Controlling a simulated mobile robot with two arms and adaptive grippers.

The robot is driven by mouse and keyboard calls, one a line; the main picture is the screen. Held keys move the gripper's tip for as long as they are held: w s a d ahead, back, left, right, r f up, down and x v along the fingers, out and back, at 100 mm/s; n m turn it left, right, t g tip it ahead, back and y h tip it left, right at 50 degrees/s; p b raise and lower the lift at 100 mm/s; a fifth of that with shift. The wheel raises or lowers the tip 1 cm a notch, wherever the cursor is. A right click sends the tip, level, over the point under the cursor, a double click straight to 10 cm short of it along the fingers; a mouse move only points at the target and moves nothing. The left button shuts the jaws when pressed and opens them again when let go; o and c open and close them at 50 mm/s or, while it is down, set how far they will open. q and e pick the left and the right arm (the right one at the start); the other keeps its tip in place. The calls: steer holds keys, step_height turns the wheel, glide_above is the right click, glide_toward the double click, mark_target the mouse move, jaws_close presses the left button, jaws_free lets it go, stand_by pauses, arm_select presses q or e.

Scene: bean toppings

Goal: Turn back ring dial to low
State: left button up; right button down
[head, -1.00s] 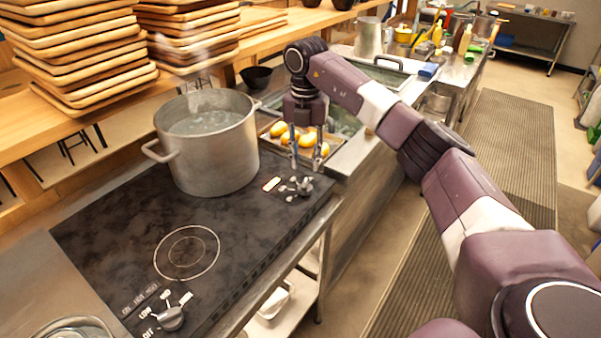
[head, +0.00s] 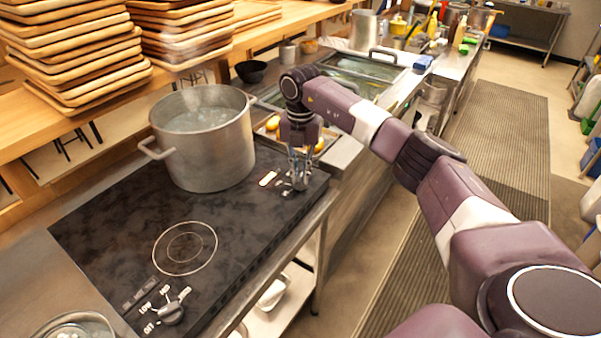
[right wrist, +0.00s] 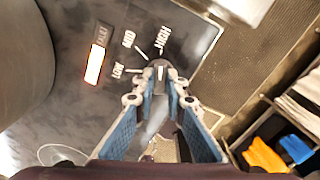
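The back ring dial (right wrist: 160,70) is a dark knob with a white mark in the right wrist view. LOW (right wrist: 120,71), MID (right wrist: 128,39) and HIGH (right wrist: 168,38) are printed around it. The mark points roughly up the picture, nearer the HIGH side than LOW; the exact setting is unclear. My right gripper (right wrist: 160,82) points down at the dial, its two fingertips apart on either side of it. Contact is not clear. In the head view my right gripper (head: 301,172) is over the dial at the cooktop's far right corner. My left gripper is out of view.
A large steaming pot (head: 204,145) stands on the black cooktop (head: 100,235), left of my right gripper. The front dial (head: 172,312) is at the near corner. A lit indicator (head: 268,178) is beside the back dial. Stacked trays (head: 75,60) stand behind.

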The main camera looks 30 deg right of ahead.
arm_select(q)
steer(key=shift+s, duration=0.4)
arm_select(e)
steer(key=n, duration=0.5)
steer(key=shift+r+n, duration=0.1)
steer(key=shift+n, duration=0.2)
steer(key=n, duration=0.5)
steer(key=shift+b, duration=0.4)
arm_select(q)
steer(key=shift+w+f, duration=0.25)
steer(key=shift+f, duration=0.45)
arm_select(e)
steer(key=n, duration=0.7)
steer(key=shift+w, duration=0.1)
steer(key=c, duration=2)
jaws_free()
